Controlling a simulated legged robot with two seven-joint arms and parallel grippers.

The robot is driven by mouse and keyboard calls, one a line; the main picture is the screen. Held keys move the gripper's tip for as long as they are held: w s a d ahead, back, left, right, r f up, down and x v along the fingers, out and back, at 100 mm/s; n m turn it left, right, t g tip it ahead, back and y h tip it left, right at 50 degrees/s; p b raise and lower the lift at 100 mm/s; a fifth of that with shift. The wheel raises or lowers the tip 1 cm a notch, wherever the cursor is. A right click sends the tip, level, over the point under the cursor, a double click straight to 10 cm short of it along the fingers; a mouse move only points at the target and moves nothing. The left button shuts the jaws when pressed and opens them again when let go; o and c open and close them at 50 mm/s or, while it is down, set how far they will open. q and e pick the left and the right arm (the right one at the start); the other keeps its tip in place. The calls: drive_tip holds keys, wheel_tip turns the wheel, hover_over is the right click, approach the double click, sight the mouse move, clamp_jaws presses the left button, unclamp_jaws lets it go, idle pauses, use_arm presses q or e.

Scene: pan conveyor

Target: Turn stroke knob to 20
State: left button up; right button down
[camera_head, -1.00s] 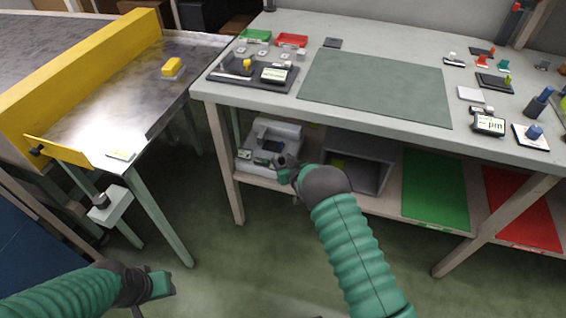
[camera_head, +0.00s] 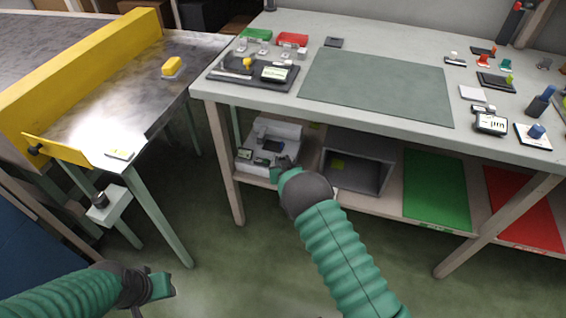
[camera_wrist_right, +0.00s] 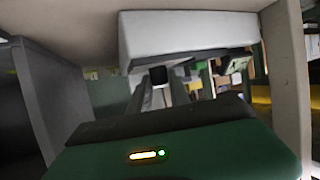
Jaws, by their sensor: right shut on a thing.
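A white machine (camera_head: 277,130) with small dark panels stands on the lower shelf under the workbench. My right gripper (camera_head: 284,163) reaches in at its front right. In the right wrist view a small black knob (camera_wrist_right: 158,74) sits below the white overhang of the machine (camera_wrist_right: 190,38), between the two fingertips of my right gripper (camera_wrist_right: 160,92), which is shut on it. The knob's scale and setting cannot be read. My left gripper (camera_head: 162,286) is at the lower left, away from the bench; its jaw gap is not clear.
A grey open box (camera_head: 357,170) stands right of the machine on the shelf, close to my right arm. Green (camera_head: 436,190) and red (camera_head: 522,205) mats lie farther right. The workbench (camera_head: 330,45) overhangs the shelf. A bench leg (camera_head: 226,165) stands to the left.

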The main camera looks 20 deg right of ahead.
drive_tip(key=shift+w+a+r+m+h, duration=0.1)
drive_tip(key=shift+a+m+h, duration=0.05)
drive_tip(key=shift+m+h, duration=0.95)
drive_tip(key=c, duration=1.2)
unclamp_jaws()
drive_tip(key=shift+g, duration=0.3)
drive_tip(key=p+v, duration=0.6)
drive_tip(key=v, duration=1)
drive_tip(key=shift+s+a, duration=0.25)
drive_tip(key=shift+s, duration=0.2)
